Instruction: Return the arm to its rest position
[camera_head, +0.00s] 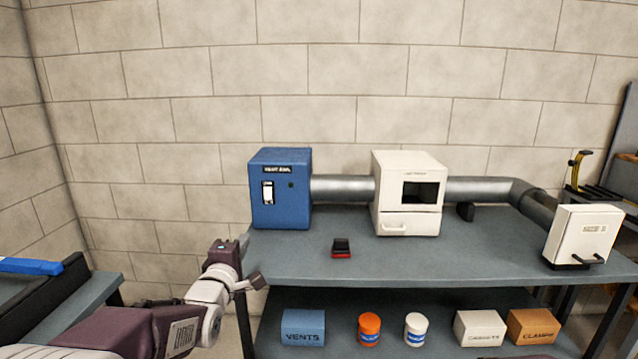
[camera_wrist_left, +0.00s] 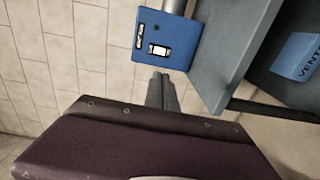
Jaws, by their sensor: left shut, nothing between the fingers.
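My left arm comes in from the lower left in the head view. Its gripper (camera_head: 243,240) is at the left front corner of the bench, below and left of the blue box (camera_head: 281,190). In the left wrist view the two fingers (camera_wrist_left: 162,88) are together with nothing between them. They point towards the blue box (camera_wrist_left: 160,45), apart from it as far as I can tell. My right gripper is not in view.
The grey bench (camera_head: 300,262) carries a white box (camera_head: 408,220) joined by a duct, a small black-and-red item (camera_head: 341,249) and a white panel box (camera_head: 583,235). A lower shelf holds labelled bins and jars. A second bench (camera_head: 85,308) stands at left.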

